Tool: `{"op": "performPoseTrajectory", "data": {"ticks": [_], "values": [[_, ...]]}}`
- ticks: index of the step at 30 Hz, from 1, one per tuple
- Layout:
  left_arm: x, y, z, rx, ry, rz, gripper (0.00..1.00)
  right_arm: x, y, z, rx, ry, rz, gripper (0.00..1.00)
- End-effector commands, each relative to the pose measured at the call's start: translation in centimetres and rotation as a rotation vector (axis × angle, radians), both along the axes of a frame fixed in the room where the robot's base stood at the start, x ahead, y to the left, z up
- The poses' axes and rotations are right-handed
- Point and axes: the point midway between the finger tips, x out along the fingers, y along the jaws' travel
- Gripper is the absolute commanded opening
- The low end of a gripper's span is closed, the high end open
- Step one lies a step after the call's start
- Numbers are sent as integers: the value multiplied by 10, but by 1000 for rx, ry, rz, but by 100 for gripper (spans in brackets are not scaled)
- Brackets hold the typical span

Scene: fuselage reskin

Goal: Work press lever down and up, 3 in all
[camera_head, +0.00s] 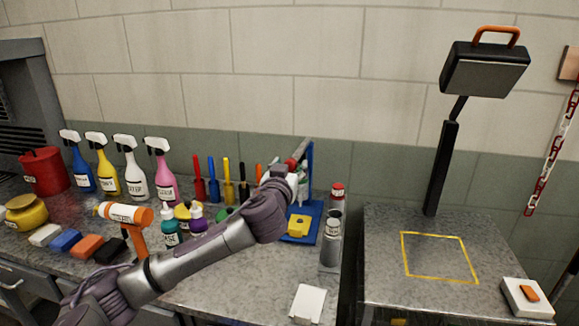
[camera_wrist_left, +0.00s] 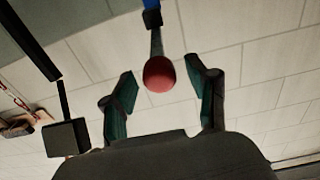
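The blue press (camera_head: 310,160) stands on the workbench, with a yellow block (camera_head: 298,225) on its blue base. Its lever's red knob (camera_head: 291,163) is partly hidden at my left gripper (camera_head: 294,172), which reaches up to it from the front left. In the left wrist view the round red knob (camera_wrist_left: 160,74) at the end of the grey lever (camera_wrist_left: 156,42) shows between the two spread fingers of my left gripper (camera_wrist_left: 166,88). Gaps show on both sides, so the fingers are apart from it. My right gripper is in neither view.
Spray bottles (camera_head: 160,175), screwdrivers (camera_head: 228,185), an orange-handled tool (camera_head: 132,222) and small bottles (camera_head: 170,233) crowd the bench left of the press. Spray cans (camera_head: 331,240) stand close on its right. A lamp (camera_head: 485,70) rises over the yellow-marked square (camera_head: 440,257).

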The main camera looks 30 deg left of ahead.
Motion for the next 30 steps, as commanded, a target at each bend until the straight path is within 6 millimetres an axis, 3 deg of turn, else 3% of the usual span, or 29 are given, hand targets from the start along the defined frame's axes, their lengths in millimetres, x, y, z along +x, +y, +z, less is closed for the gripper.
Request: {"op": "performPoseTrajectory", "data": {"ticks": [1,10,20,26,30], "values": [[0,0,0,0,0,0,49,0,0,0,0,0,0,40],[0,0,0,0,0,0,0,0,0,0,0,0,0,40],[0,0,4,-2,7,0,0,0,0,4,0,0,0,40],[4,1,27,-16,60,0,0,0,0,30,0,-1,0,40],[12,1,52,-39,134,0,0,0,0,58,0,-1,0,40]]}}
